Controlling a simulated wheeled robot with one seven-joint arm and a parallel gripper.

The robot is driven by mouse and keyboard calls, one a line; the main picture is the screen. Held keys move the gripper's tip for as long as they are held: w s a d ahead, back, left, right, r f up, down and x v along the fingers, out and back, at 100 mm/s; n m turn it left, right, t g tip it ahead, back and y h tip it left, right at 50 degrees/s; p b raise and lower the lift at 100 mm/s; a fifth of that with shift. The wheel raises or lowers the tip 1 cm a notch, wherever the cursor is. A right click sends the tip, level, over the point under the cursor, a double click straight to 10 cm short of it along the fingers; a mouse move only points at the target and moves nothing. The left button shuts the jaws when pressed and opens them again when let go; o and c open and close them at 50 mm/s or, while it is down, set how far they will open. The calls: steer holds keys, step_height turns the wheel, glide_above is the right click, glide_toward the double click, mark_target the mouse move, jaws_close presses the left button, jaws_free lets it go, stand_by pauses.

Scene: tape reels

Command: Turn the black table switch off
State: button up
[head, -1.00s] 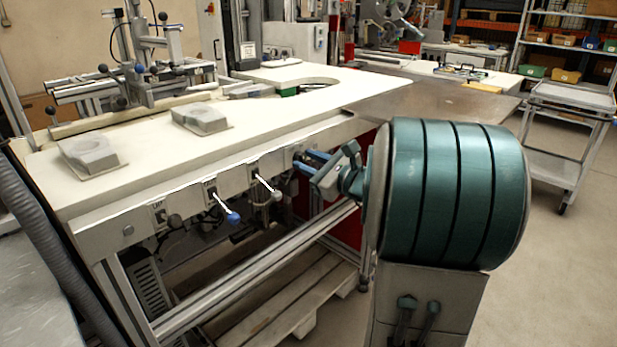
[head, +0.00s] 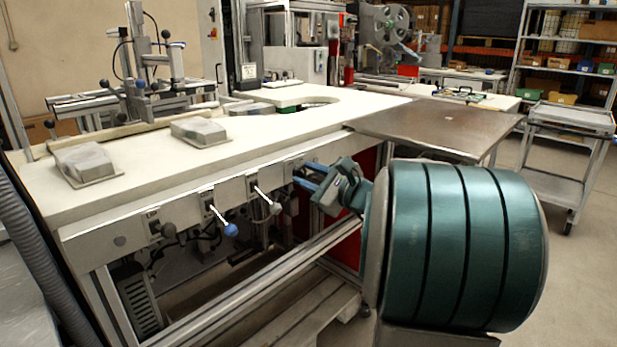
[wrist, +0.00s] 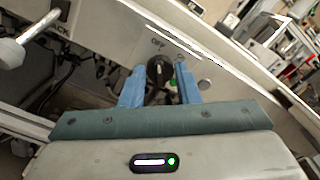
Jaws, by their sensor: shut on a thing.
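The black table switch (wrist: 159,71) is a round dark knob on the pale front panel of the table, and it shows between my fingers in the wrist view. A light mark runs along its face, and printed lettering sits on the panel just above it. My gripper (wrist: 160,88) has blue fingers, one on each side of the knob, and is shut on it. In the head view my gripper (head: 304,177) is at the right part of the table's front panel. The switch is largely hidden there by the fingers.
Left along the panel are a lever with a blue ball (head: 231,230), a lever with a grey ball (head: 275,208) and a dark knob (head: 169,230). The white tabletop (head: 130,155) overhangs the panel. A metal frame rail (head: 290,265) runs below.

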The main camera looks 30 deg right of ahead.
steer(key=o, duration=1)
steer(key=shift+c, duration=0.2)
steer(key=shift+s, duration=0.1)
steer(key=p+v, duration=0.2)
steer(key=v, duration=1.1)
steer(key=shift+s, duration=0.3)
